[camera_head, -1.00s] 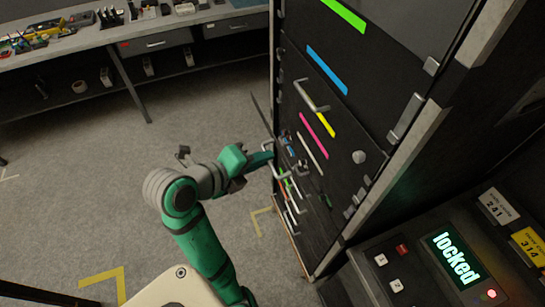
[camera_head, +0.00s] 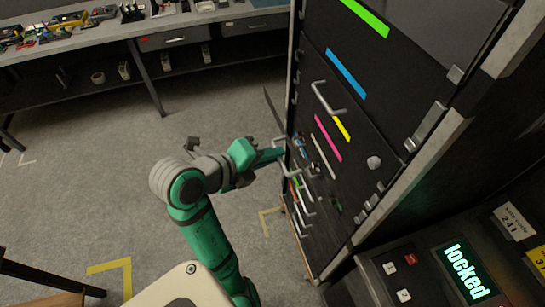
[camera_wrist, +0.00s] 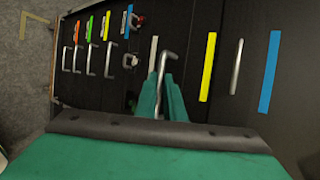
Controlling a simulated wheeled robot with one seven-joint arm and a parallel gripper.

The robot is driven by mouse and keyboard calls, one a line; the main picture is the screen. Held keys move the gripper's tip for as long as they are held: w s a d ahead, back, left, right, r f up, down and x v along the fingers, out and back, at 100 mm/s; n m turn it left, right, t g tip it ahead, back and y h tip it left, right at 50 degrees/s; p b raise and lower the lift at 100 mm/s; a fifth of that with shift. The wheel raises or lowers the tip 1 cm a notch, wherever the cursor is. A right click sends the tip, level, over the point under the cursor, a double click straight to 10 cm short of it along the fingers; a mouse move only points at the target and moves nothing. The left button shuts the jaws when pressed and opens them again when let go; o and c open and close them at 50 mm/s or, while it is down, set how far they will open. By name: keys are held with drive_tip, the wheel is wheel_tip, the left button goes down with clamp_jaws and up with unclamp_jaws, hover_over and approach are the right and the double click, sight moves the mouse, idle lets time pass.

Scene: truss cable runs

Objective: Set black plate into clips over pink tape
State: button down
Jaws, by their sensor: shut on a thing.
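My gripper (camera_head: 281,154) is shut on a metal handle just left of the cabinet face. In the wrist view the handle (camera_wrist: 166,66) stands between the gripper's fingers (camera_wrist: 162,95). A thin dark strip (camera_head: 273,110) beside the handle appears to be the black plate seen edge-on, standing apart from the cabinet. The pink tape (camera_head: 328,138) is a slanted strip on the black cabinet face, between a white strip and a yellow strip. I cannot make out the pink tape in the wrist view, where the gripper and plate cover the middle. The clips by the pink tape are not clear.
The tall black cabinet (camera_head: 365,145) carries other handles, including an upper one (camera_head: 327,98), a knob (camera_head: 374,162) and latches. A panel reading "locked" (camera_head: 466,272) stands at lower right. A workbench (camera_head: 110,32) runs along the back. Grey floor lies open left of my arm.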

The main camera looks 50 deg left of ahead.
drive_tip(key=shift+a, duration=0.1)
drive_tip(key=s+a, duration=0.2)
drive_tip(key=s, duration=0.4)
drive_tip(key=shift+s+a, duration=0.2)
drive_tip(key=shift+a, duration=0.1)
idle(0.7)
drive_tip(key=shift+r, duration=0.15)
idle(0.5)
drive_tip(key=shift+g, duration=0.5)
drive_tip(key=shift+w+d+m, duration=0.1)
drive_tip(key=shift+w+m, duration=0.15)
drive_tip(key=shift+m, duration=0.05)
drive_tip(key=shift+d, duration=0.1)
